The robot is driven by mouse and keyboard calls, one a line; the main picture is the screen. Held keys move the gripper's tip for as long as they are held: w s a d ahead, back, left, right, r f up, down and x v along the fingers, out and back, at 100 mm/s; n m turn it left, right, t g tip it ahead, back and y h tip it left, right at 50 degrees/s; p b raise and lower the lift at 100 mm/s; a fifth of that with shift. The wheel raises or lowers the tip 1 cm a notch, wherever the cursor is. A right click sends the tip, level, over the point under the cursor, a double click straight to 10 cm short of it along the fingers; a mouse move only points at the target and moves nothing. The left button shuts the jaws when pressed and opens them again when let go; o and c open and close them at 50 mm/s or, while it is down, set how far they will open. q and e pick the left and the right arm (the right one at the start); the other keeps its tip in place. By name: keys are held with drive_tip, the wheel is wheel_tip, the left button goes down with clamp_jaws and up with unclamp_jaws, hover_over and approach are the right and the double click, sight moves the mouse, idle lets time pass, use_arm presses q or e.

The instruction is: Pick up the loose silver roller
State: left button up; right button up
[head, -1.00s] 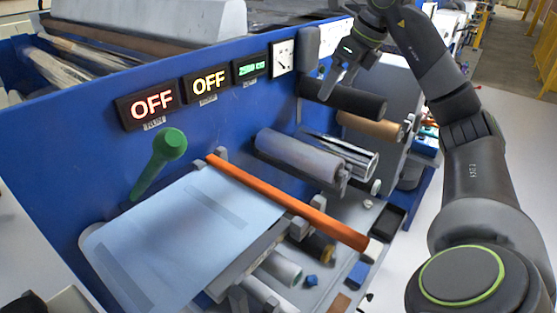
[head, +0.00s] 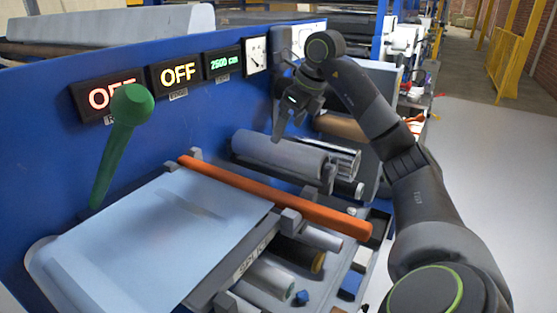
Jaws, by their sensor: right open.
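A shiny silver roller (head: 343,158) shows on the blue machine's side, just behind a grey-lavender roller (head: 270,152) that hides part of it. Lower down, a pale silver roller (head: 268,279) lies on the shelf under the white sheet table. I cannot tell which of these is the loose one. My right gripper (head: 287,128) is open and empty, pointing down in front of the machine's wall, near the grey-lavender roller in the picture. It appears apart from the rollers. My left gripper is not in view.
An orange roller (head: 270,196) lies along the edge of the white sheet table (head: 150,245). A green-knobbed lever (head: 118,140) stands at left. A dark roller with a brass-coloured end (head: 297,253) and a small blue block (head: 302,297) are on the lower shelf. Open floor lies at right.

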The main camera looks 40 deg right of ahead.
sight(282, 141)
drive_tip(key=x, duration=0.2)
drive_tip(key=shift+w+a+f+p, duration=0.2)
drive_tip(key=shift+f+p, duration=0.1)
drive_tip(key=shift+p, duration=0.05)
drive_tip(key=shift+f+p, duration=0.4)
drive_tip(key=shift+f, duration=0.05)
drive_tip(key=p+x, duration=0.2)
drive_tip(key=x, duration=0.1)
drive_tip(key=shift+w+a+f, duration=0.1)
drive_tip(key=shift+a+f, duration=0.1)
drive_tip(key=shift+f, duration=0.05)
drive_tip(key=shift+w+f, duration=0.15)
drive_tip(key=shift+f, duration=0.3)
drive_tip(key=c, duration=1.5)
